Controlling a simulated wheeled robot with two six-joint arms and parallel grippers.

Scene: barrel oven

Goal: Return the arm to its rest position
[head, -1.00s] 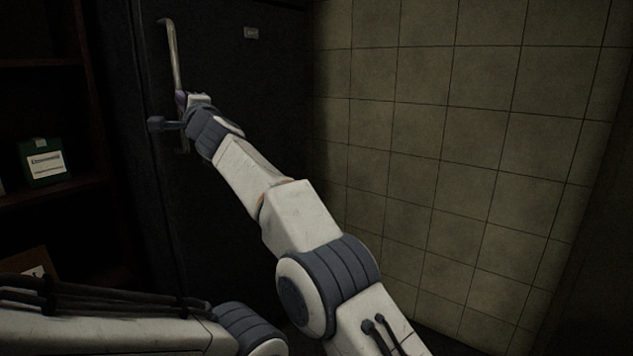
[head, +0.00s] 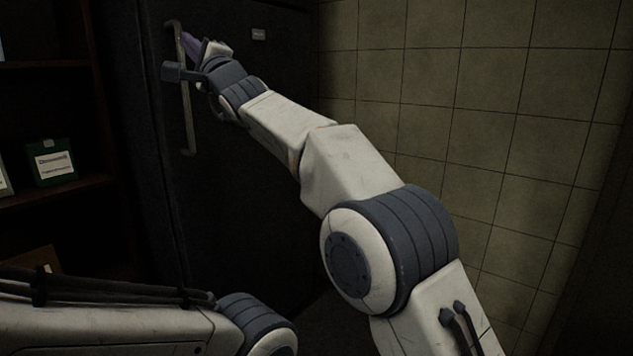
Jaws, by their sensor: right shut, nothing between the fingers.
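My right arm (head: 350,170) reaches up and to the left from the lower right of the head view. My right gripper (head: 192,43) is at its end, shut and empty, in front of the upper part of a long metal handle (head: 187,115). The handle is upright on a dark cabinet door (head: 240,180), which looks closed. I cannot tell whether the fingers touch the handle. Part of my left arm (head: 120,325) crosses the lower left, and its gripper is out of view.
A dark shelf (head: 60,190) at the left holds a green box (head: 52,162) with a white label, and a brown box stands lower down. A tiled wall (head: 460,120) runs along the right.

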